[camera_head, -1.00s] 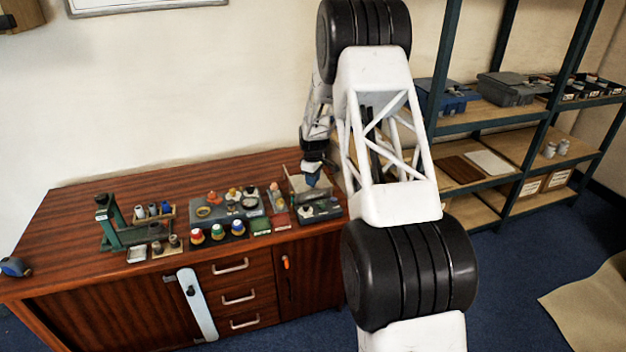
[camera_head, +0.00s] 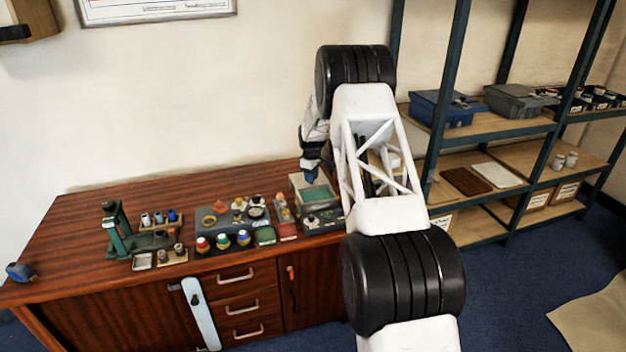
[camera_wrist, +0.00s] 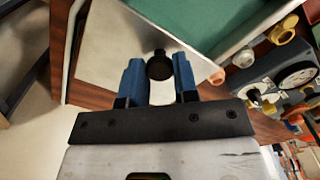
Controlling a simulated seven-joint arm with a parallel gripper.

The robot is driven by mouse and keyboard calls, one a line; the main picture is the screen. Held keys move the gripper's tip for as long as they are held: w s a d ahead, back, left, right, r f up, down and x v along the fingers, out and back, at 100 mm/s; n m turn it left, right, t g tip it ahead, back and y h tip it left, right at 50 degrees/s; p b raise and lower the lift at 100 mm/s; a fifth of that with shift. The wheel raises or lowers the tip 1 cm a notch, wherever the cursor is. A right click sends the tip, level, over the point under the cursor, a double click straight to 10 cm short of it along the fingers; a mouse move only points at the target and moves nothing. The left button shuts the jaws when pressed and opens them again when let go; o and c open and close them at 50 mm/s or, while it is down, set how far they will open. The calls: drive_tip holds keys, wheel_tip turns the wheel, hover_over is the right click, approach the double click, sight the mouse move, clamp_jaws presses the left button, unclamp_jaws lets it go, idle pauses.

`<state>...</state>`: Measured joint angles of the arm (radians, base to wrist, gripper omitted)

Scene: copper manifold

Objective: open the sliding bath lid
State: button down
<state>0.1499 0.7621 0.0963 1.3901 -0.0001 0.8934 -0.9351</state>
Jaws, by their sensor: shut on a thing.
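The bath (camera_head: 294,193) is a pale box at the right end of the wooden cabinet top, and its green inside (camera_head: 318,195) shows uncovered. In the wrist view the green inside (camera_wrist: 205,20) lies beyond a grey metal lid (camera_wrist: 112,45). A round black knob (camera_wrist: 159,66) stands on the lid. My gripper (camera_wrist: 160,80) has its two blue fingers on either side of this knob and is shut on it. In the head view my gripper (camera_head: 311,176) is at the back of the bath. The lid is hard to make out there.
A dial unit (camera_head: 322,218) stands just in front of the bath. Left of it are small coloured pots (camera_head: 222,241), a grey tray with fittings (camera_head: 213,223) and a green press (camera_head: 115,230). The wall is close behind. Shelving (camera_head: 480,158) stands to the right.

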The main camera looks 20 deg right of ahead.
drive_tip(key=c, duration=0.9)
unclamp_jaws()
drive_tip(key=shift+o, duration=0.2)
drive_tip(key=shift+r, duration=3.9)
